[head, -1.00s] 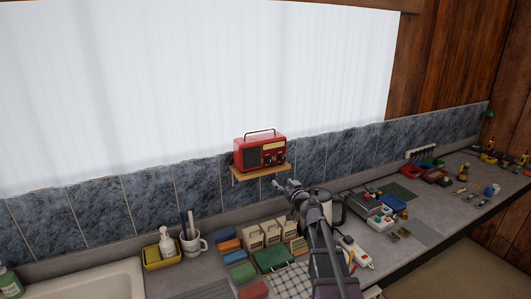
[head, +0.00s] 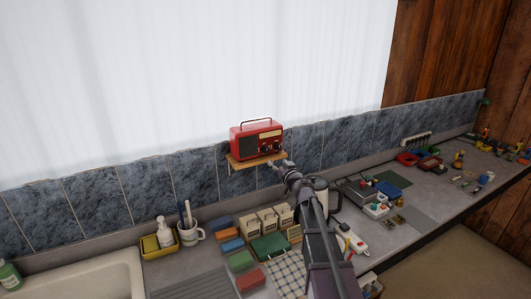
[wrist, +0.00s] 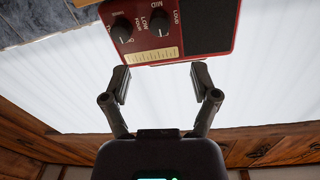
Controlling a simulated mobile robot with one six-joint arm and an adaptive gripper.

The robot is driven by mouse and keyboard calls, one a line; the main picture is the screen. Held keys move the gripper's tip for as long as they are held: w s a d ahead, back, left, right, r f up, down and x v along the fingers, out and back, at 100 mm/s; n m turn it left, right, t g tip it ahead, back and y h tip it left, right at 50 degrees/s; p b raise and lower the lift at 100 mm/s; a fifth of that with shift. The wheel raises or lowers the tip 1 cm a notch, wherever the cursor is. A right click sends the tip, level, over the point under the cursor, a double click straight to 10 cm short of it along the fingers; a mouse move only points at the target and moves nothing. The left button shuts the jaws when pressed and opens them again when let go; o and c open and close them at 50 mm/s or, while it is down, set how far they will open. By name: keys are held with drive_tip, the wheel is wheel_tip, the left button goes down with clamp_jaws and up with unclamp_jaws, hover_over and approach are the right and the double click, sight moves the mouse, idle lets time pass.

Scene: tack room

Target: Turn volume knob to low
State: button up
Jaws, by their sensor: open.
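The red radio (head: 245,143) stands on a small wooden shelf (head: 236,162) on the tiled wall in the head view. The wrist view shows its red front (wrist: 205,55) upside down at the top, with two dark round knobs. The volume knob (wrist: 157,24) has the words LOW, MID and LOUD around it. The other knob (wrist: 122,32) is beside it. I cannot tell surely where the volume knob's mark points. My gripper (wrist: 161,80) is open and empty, its fingers apart from the knobs. In the head view my gripper (head: 275,165) is just below the radio's knob side.
A sink (head: 100,275) is at the left. The shelf's edge is close to my gripper.

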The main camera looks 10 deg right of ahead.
sight(267, 151)
drive_tip(key=x, duration=1)
drive_tip(key=shift+w+a, duration=0.1)
drive_tip(key=shift+w, duration=0.25)
clamp_jaws()
